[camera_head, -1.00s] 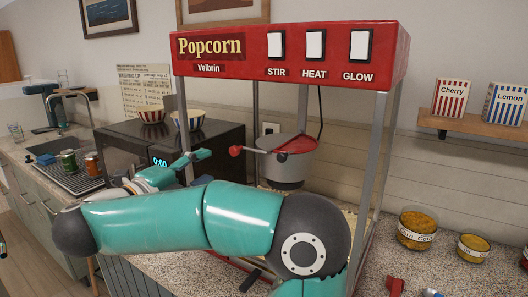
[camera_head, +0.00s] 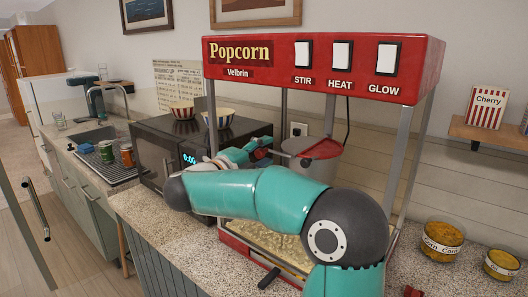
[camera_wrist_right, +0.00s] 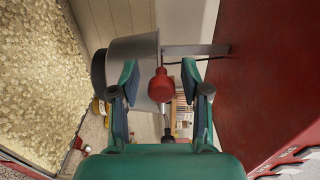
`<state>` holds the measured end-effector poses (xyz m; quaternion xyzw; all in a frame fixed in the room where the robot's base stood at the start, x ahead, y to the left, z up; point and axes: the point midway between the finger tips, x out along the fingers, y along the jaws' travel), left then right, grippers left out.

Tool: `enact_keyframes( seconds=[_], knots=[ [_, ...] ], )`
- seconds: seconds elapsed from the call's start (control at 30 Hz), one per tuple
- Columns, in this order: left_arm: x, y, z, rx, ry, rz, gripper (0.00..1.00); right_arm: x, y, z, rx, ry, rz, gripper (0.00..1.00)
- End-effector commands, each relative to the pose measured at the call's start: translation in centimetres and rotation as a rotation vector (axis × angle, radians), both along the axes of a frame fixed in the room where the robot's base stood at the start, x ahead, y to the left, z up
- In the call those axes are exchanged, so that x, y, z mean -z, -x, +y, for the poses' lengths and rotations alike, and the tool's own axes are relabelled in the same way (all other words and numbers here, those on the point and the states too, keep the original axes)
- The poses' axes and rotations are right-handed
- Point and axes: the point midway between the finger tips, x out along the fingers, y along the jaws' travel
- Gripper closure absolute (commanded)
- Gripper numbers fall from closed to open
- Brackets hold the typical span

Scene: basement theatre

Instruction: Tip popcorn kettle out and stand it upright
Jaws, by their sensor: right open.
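My right gripper (camera_head: 255,150) is at that knob. In the right wrist view, the open fingers (camera_wrist_right: 163,88) stand on either side of the red knob (camera_wrist_right: 162,85), with gaps on both sides. The kettle body (camera_wrist_right: 137,70) shows just behind them. My right arm hides part of the machine's front. My left gripper is not in view.
Popcorn (camera_head: 270,240) covers the machine's floor; it also shows in the wrist view (camera_wrist_right: 40,70). A microwave (camera_head: 160,150) with bowls stands left of the machine. Tubs of corn (camera_head: 442,240) stand on the counter at right. A machine post (camera_head: 408,160) rises right of the kettle.

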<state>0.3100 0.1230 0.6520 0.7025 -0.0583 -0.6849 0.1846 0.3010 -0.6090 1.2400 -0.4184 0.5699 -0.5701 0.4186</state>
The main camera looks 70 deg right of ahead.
Motion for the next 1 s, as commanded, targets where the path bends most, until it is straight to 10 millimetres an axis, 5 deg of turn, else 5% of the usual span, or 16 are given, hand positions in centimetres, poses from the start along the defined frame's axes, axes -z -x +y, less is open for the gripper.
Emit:
enact_keyframes(
  seconds=[0.07,0.33,1.0],
  knots=[
    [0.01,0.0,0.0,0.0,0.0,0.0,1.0,0.0,-0.06,0.03,-0.001,0.0,0.0,0.54],
    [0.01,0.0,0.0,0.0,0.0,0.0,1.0,0.01,-0.3,0.16,-0.005,-0.001,0.0,0.99],
    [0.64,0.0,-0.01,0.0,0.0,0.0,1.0,0.21,-0.21,0.16,-0.002,0.001,-0.022,1.0]
  ],
)
